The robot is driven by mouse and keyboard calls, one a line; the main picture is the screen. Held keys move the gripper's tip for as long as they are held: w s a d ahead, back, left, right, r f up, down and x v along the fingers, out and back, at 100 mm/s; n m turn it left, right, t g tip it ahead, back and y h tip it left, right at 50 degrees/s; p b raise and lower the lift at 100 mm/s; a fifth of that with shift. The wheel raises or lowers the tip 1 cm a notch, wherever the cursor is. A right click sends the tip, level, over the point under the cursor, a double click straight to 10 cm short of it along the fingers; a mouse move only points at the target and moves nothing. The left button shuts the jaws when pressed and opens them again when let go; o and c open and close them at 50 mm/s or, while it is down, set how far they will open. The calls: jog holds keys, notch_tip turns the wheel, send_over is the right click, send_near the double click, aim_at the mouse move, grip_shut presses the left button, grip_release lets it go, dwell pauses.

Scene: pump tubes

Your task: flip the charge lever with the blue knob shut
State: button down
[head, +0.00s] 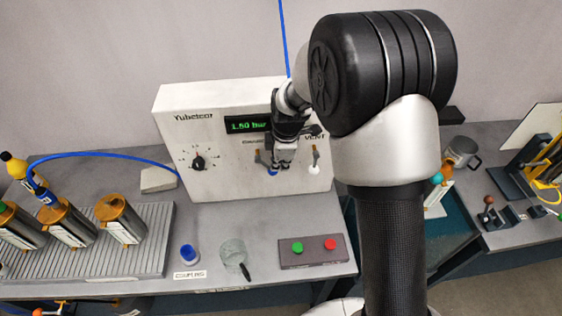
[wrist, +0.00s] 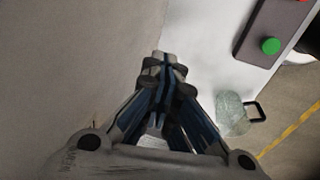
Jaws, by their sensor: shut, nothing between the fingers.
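The charge lever's blue knob (head: 272,171) shows on the front of the white pump box (head: 235,180) in the head view, at the lower left of my gripper. The lever hangs down and slants slightly right, and its upper part and label are partly covered. My gripper (head: 284,165) is shut and empty, pointing down close in front of the panel, just right of the blue knob. I cannot tell whether it touches the lever. In the wrist view my gripper (wrist: 163,62) has its fingertips together. The blue knob does not show there.
The vent lever with a white knob (head: 314,170) hangs close to the right of my gripper. A green display (head: 245,126) and black dial (head: 198,163) are on the box.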

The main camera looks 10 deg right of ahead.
jog(key=shift+a+f+b, duration=0.3)
jog(key=shift+f+b, duration=0.3)
jog(key=shift+f, duration=0.25)
jog(key=shift+r, duration=0.1)
jog(key=shift+r+p, duration=0.55)
jog(key=shift+r, duration=0.2)
